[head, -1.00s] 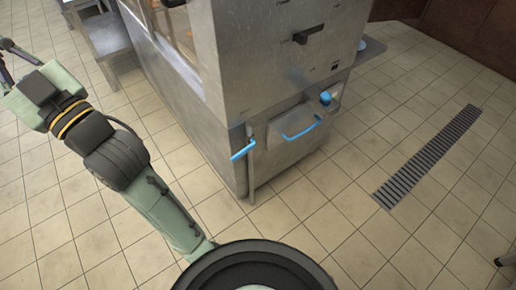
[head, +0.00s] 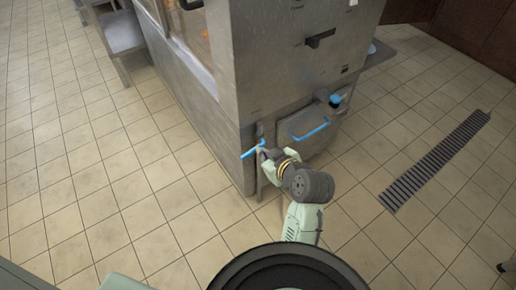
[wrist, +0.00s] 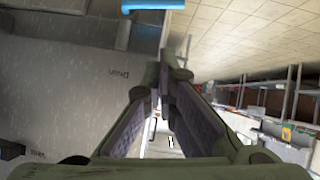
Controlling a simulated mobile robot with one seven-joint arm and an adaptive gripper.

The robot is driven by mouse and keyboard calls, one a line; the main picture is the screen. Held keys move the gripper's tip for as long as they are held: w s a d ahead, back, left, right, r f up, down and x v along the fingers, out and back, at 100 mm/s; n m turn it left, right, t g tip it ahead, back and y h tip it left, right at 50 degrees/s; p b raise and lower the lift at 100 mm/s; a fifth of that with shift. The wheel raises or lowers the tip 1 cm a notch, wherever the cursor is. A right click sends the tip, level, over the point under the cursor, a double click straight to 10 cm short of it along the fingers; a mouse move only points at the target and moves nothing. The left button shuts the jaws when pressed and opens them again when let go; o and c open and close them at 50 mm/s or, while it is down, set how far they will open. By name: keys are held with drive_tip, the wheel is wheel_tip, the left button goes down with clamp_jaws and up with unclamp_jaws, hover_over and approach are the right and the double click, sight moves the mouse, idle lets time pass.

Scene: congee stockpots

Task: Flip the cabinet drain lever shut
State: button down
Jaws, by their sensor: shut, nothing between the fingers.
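The drain lever (head: 252,149) is a blue bar at the near corner of the steel cabinet (head: 219,130), sticking out to the left. In the wrist view, a blue bar (wrist: 155,5) that looks like this lever crosses the top edge, partly cut off. My gripper (head: 263,153) is shut and empty, with its tips close to the right end of the lever. I cannot tell whether they touch. In the wrist view my gripper (wrist: 164,78) points along the cabinet face, below the blue bar in the picture. A "Drain" label (wrist: 123,77) shows to its left.
A blue door handle (head: 310,130) and a blue-topped knob (head: 335,100) are farther right on the cabinet. A dark switch (head: 320,38) is above. A floor grate (head: 435,160) lies to the right.

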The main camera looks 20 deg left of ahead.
drive_tip(key=shift+a, duration=0.1)
drive_tip(key=d+f+p+x, duration=0.1)
drive_tip(key=f+p+x, duration=0.1)
drive_tip(key=x, duration=1)
drive_tip(key=shift+f, duration=0.4)
drive_tip(key=shift+s+f, duration=0.15)
drive_tip(key=shift+f+n+b, duration=0.1)
drive_tip(key=shift+n+b, duration=0.2)
